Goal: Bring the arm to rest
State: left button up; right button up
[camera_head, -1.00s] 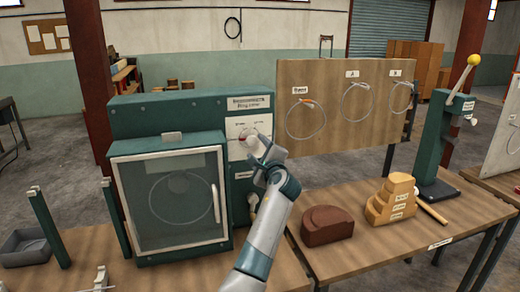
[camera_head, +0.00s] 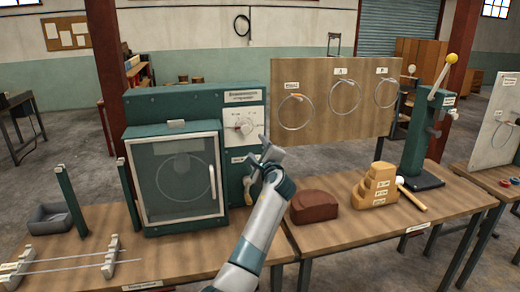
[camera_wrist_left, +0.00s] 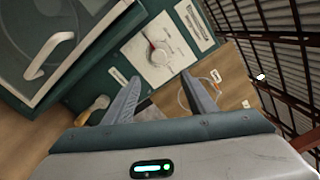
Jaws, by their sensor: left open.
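My left gripper (camera_head: 262,158) is in front of the right side of the green machine, just below its dial (camera_head: 243,125). Its fingers are apart and hold nothing; they also show in the left wrist view (camera_wrist_left: 158,98). The dial (camera_wrist_left: 160,56) shows ahead of the fingers in the left wrist view, apart from them. My left arm (camera_head: 255,240) reaches up from the bottom of the head view. My right gripper is not in view.
The machine's glass door (camera_head: 180,178) looks shut. A brown block (camera_head: 315,207), a stepped wooden block (camera_head: 375,186) and a mallet (camera_head: 413,199) are on the right bench. A green lever press (camera_head: 420,145) stands behind. A rod rack (camera_head: 65,262) stands at left.

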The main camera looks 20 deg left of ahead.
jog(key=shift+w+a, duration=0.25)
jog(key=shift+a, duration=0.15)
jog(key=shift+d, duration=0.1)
